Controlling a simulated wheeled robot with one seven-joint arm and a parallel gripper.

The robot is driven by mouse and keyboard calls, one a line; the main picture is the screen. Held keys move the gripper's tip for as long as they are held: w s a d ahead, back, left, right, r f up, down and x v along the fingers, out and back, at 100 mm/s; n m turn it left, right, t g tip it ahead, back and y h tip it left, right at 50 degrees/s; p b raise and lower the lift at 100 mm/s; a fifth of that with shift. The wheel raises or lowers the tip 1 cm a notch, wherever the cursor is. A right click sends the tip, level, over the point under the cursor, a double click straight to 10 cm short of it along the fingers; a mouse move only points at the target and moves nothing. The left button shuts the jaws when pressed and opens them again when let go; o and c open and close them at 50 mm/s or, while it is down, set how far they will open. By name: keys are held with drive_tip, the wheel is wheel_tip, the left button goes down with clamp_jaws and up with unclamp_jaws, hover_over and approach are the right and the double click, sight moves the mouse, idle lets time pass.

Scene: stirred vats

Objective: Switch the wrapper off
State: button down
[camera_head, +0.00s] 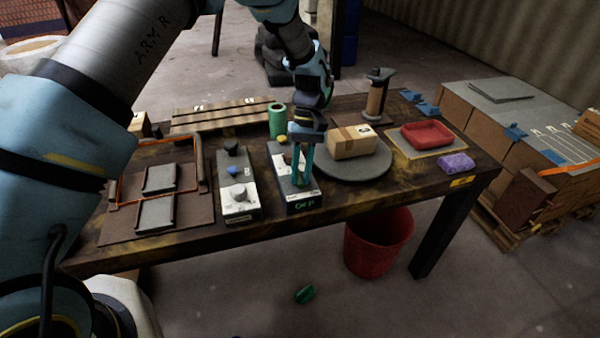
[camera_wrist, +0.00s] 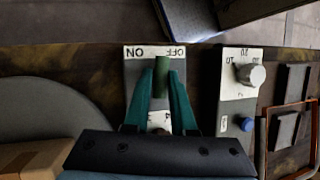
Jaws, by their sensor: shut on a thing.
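The wrapper's control box (camera_head: 292,178) stands near the front edge of the table, with a green display (camera_head: 305,204) on its front that seems to read OFF. In the wrist view its pale panel (camera_wrist: 133,65) carries upside-down ON and OFF labels, ON at left and OFF at right. My gripper (camera_head: 302,180) points down over this box. Its teal fingers close on both sides of a dark green switch handle (camera_wrist: 162,75), which stands slightly nearer the OFF label. In the head view the fingers mostly hide the handle.
A second control box (camera_head: 237,190) with a grey knob and blue button stands left. A turntable (camera_head: 352,170) with a carton (camera_head: 352,142) is close on the right. A green can (camera_head: 277,120) stands behind. A red bin (camera_head: 377,243) is below the table.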

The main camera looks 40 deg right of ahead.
drive_tip(key=m+t, duration=0.1)
drive_tip(key=m, duration=0.3)
drive_tip(key=shift+s+d+t+y, duration=0.1)
drive_tip(key=shift+s+t+y, duration=0.05)
drive_tip(key=shift+t+y, duration=0.25)
drive_tip(key=shift+m+t+b, duration=0.35)
drive_tip(key=shift+m+t, duration=0.25)
drive_tip(key=shift+m, duration=1.1)
drive_tip(key=c, duration=1)
unclamp_jaws()
drive_tip(key=shift+s, duration=0.1)
drive_tip(key=shift+d+r, duration=0.1)
drive_tip(key=b+v, duration=0.2)
drive_tip(key=v, duration=0.8)
drive_tip(key=shift+s+d+r, duration=0.1)
drive_tip(key=shift+d+r, duration=0.05)
drive_tip(key=shift+r, duration=0.15)
